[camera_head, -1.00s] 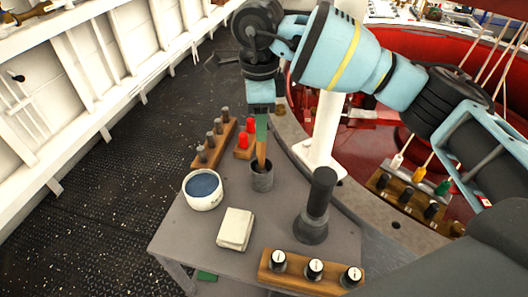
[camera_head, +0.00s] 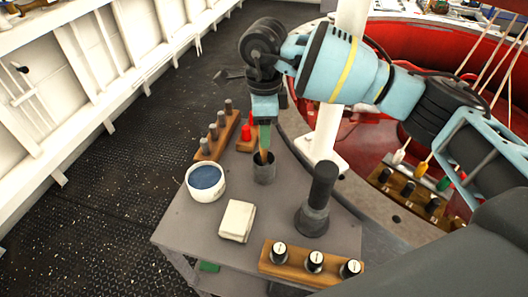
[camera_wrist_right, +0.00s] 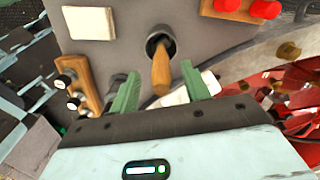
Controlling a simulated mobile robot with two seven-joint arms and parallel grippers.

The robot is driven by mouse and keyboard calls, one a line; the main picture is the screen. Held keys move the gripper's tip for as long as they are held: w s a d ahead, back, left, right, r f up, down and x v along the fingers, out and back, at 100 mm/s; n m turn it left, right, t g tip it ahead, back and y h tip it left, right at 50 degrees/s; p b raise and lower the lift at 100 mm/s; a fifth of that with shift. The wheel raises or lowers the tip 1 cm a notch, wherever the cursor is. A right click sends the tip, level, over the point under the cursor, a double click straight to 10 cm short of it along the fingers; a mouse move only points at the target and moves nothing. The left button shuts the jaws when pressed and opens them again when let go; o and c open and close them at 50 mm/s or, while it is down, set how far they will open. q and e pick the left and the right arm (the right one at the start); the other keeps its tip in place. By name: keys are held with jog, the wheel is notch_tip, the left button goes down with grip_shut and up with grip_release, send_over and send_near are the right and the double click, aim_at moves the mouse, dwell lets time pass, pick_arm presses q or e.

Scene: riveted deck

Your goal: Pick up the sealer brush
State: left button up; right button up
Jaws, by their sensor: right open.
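The sealer brush stands in a dark grey cup (camera_head: 263,171) on the grey table, with its wooden handle (camera_head: 264,157) up. In the right wrist view, the handle (camera_wrist_right: 162,74) rises from the cup's round mouth (camera_wrist_right: 158,42). My right gripper (camera_head: 265,138) points down just above the cup. Its two green fingers are open, one on each side of the handle, with a gap visible in the wrist view. The brush's lower end is hidden in the cup. My left gripper is not in view.
A white bowl of blue liquid (camera_head: 206,180), a cream block (camera_head: 237,221) and a dark upright cylinder (camera_head: 318,196) stand near the cup. A wooden rack of knobs (camera_head: 291,263) lies at the front. Wooden blocks with grey pegs (camera_head: 215,135) and red caps (camera_head: 246,132) sit behind.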

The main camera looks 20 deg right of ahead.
aim_at(264, 152)
jog(key=shift+w+f, duration=0.1)
jog(key=shift+f, duration=1.3)
grip_shut()
